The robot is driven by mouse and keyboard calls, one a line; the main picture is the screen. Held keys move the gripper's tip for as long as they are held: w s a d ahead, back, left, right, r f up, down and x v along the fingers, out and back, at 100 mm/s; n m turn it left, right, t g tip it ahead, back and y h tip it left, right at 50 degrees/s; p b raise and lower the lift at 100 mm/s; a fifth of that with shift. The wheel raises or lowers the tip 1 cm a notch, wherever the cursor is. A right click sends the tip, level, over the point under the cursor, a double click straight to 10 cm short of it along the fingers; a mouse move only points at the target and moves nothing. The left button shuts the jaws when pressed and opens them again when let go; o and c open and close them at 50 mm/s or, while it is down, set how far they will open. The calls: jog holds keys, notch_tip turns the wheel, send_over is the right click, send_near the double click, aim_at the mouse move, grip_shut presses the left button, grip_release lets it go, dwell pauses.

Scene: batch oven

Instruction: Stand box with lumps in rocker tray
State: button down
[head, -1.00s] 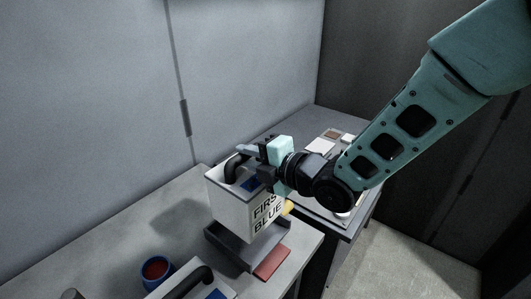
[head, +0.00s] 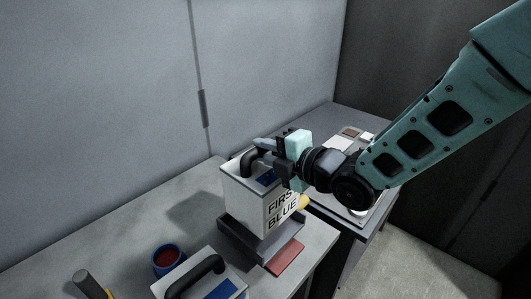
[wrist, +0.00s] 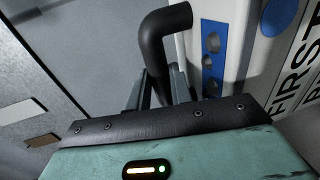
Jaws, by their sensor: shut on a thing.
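A white box (head: 243,203) marked "FIRST BLUE" has a black handle (head: 254,158) and a blue panel on top. It stands upright over the dark grey rocker tray (head: 232,240); I cannot tell whether its base rests in it. My gripper (head: 262,158) is shut on the handle, which also shows in the wrist view (wrist: 154,48). A second white box (head: 236,268) with a black handle and a blue panel is at the bottom edge, partly cut off.
A red block (head: 285,257) lies in front of the tray. A blue cup (head: 167,260) with red contents and a dark-handled tool (head: 88,284) are at the left. A yellow knob (head: 303,202) shows beside the held box. The wall is behind; the back-left bench is clear.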

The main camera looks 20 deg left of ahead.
aim_at(266, 167)
jog(key=shift+f+b, duration=2.45)
jog(key=shift+b, duration=0.5)
jog(key=shift+f+b, duration=0.55)
jog(key=shift+b, duration=0.1)
